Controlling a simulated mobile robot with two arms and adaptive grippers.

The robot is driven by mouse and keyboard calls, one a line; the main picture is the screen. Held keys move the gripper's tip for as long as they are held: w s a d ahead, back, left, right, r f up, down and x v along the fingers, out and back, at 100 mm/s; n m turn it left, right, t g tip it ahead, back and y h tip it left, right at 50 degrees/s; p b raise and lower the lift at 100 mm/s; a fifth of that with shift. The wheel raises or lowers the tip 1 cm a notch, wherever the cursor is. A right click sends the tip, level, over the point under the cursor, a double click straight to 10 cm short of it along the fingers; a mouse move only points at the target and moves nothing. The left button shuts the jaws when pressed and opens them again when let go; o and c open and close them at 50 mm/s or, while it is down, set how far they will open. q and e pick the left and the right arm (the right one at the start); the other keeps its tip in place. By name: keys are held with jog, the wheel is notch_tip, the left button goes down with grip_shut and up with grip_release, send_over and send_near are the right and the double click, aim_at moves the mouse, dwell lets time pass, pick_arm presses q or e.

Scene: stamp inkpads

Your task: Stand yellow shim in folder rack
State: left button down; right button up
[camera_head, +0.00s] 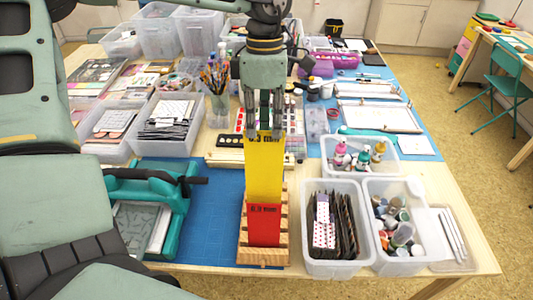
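The yellow shim (263,180) is a flat upright plate with dark lettering near its top edge. My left gripper (263,126) points down from above, with its fingers at the shim's top edge, and appears shut on it. The wooden folder rack (263,257) is slatted and stands near the table's front edge. A red shim (264,226), also lettered, stands upright in the rack's front part. The yellow shim rises directly behind the red one, which hides its lower edge. I cannot tell whether it rests in a slot. My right gripper is not in view.
A teal-handled press (170,205) stands left of the rack on the blue mat (217,225). Clear bins, one with dark folders (334,228) and one with paint jars (398,225), stand close on the right. A wooden strip (238,158) lies behind.

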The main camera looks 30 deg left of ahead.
pick_arm(q)
send_near(265, 185)
jog(key=shift+w+a+f+b, duration=0.3)
jog(key=shift+w+f+b, duration=0.25)
jog(key=shift+f, duration=0.3)
jog(key=shift+s, duration=0.2)
jog(key=shift+w+b, duration=0.15)
jog(key=shift+b, duration=0.55)
jog(key=f+b, duration=0.3)
jog(key=b, duration=0.1)
jog(key=s+f+b, duration=0.1)
jog(key=f+b, duration=0.5)
jog(key=b, duration=0.1)
jog(key=shift+s+d+f+b, duration=0.15)
jog(key=shift+d+f+b, duration=0.15)
jog(key=shift+d+f, duration=0.1)
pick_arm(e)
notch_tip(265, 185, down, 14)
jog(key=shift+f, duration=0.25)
pick_arm(q)
jog(key=c, duration=1.9)
grip_release()
